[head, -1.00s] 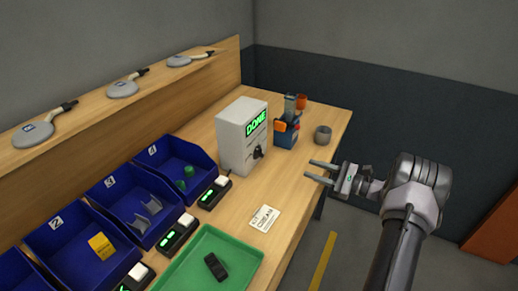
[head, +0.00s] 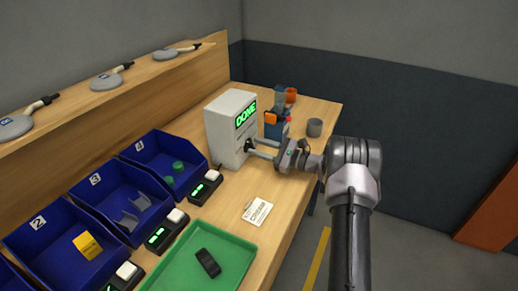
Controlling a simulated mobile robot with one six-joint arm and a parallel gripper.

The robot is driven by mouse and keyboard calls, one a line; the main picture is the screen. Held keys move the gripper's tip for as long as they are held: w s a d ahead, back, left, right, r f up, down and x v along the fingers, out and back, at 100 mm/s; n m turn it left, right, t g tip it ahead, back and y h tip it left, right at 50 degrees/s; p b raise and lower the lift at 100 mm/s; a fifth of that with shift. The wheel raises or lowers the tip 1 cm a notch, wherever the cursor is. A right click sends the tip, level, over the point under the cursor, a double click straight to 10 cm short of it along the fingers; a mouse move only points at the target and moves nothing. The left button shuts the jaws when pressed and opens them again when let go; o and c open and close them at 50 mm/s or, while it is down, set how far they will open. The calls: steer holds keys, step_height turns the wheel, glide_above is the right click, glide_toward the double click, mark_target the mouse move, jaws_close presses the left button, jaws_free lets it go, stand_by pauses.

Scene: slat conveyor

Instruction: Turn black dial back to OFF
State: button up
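The black dial (head: 248,145) is on the right-hand face of a light grey box (head: 222,135). The box's display (head: 246,114) glows green and reads DONE. My gripper (head: 253,147) points left at the dial, with its two fingers apart and their tips at or very near it. I cannot tell whether the fingers touch the dial. The dial's pointer and any OFF mark are too small to read.
Blue numbered bins (head: 120,205), a green tray (head: 225,245) with a black item, and a white card (head: 257,211) lie nearer. The table's right edge is below my arm.

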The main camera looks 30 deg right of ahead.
jaws_close()
steer(key=shift+f+b, duration=0.1)
steer(key=shift+b, duration=0.2)
steer(key=shift+s+f+n+b, duration=0.1)
steer(key=shift+f+n+b, duration=0.1)
steer(key=shift+n+b, duration=0.95)
steer(key=n+b, duration=0.2)
steer(key=b, duration=0.1)
steer(key=shift+a+f+n, duration=0.1)
steer(key=shift+a+n, duration=0.05)
steer(key=shift+n, duration=0.1)
steer(key=shift+s+n+b, duration=0.1)
steer(key=shift+n+b, duration=0.75)
steer(key=shift+n, duration=1.15)
